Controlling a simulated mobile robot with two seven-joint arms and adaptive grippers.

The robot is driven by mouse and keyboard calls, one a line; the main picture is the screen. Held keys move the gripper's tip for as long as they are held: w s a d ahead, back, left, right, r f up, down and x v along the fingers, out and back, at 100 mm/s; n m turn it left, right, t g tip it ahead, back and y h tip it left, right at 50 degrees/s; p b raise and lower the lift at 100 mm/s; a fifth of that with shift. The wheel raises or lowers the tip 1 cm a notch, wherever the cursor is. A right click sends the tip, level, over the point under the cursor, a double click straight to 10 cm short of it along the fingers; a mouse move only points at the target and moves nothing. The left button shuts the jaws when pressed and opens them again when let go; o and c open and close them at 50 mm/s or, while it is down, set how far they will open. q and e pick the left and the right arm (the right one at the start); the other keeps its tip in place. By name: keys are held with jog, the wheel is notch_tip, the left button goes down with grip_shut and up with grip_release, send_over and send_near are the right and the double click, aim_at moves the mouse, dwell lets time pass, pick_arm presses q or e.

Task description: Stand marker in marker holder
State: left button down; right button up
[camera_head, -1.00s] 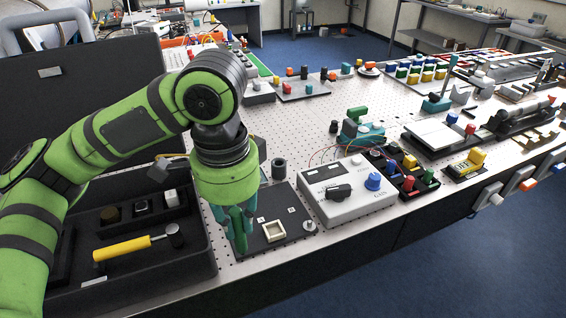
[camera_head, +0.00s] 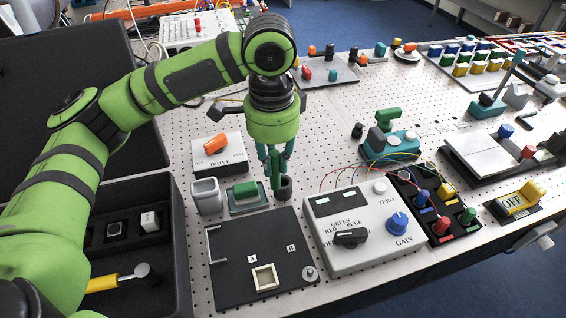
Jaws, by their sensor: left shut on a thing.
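My left gripper (camera_head: 275,157) points straight down and is shut on a slim, dark green upright marker (camera_head: 276,177). The fingers are teal and partly hide the marker's upper part. The marker holder appears to be the short dark round cup (camera_head: 286,188) on the perforated table, just behind the black board. The marker's lower end overlaps the left side of this cup in the picture. I cannot tell whether it is inside the rim or in front of it. My right gripper is not in view.
The black board (camera_head: 232,268) with a square frame (camera_head: 265,277) lies in front. A white control box (camera_head: 375,225) is to the right. An open dark case (camera_head: 178,262) lies at left.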

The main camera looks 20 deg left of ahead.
pick_arm(q)
jog(key=shift+w+a+f+p, duration=0.1)
jog(key=shift+w+f+p, duration=0.25)
jog(key=shift+w+f, duration=0.7)
jog(key=shift+w+d+f+p, duration=0.1)
jog(key=shift+w+f+p, duration=0.3)
jog(key=shift+w+f, duration=0.7)
jog(key=shift+w+a+f+p, duration=0.1)
jog(key=shift+w+f+p, duration=0.4)
jog(key=shift+f, duration=1)
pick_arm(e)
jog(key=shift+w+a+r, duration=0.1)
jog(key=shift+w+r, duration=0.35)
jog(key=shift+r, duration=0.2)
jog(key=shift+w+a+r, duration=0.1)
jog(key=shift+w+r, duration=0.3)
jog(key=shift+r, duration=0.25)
pick_arm(q)
jog(key=c, duration=1.2)
grip_release()
jog(key=shift+w+f, duration=0.1)
jog(key=shift+w, duration=0.05)
jog(key=shift+o, duration=0.2)
